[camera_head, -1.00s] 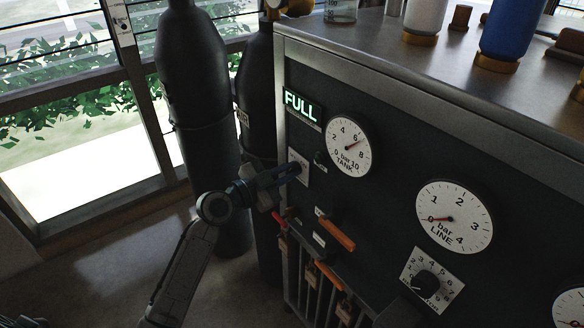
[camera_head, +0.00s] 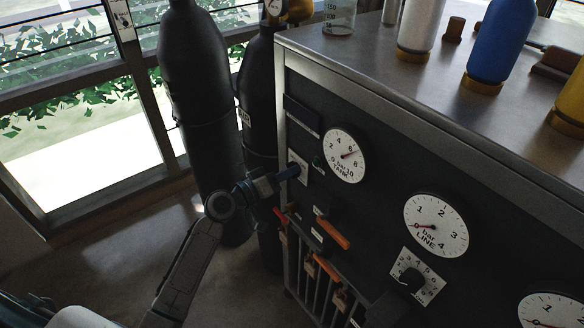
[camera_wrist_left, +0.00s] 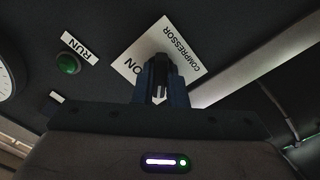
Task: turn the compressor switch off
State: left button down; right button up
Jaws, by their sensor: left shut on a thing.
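My left gripper (camera_head: 291,173) reaches the plate from the left and is shut on the switch knob. A dull green lamp (camera_wrist_left: 68,64) labelled RUN sits beside the plate. My right gripper is not in view.
The tank gauge (camera_head: 344,155) and line gauge (camera_head: 436,224) sit right of the plate. Orange-handled levers (camera_head: 332,233) are below it. Dark cylinders (camera_head: 200,90) stand close behind my left arm. Bottles (camera_head: 490,45) stand on the cabinet top (camera_head: 385,60).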

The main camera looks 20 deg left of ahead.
pick_arm(q)
jog(key=c, duration=1.4)
grip_release()
jog(key=shift+a, duration=0.1)
jog(key=shift+b+v, duration=1.15)
jog(key=shift+v, duration=2.35)
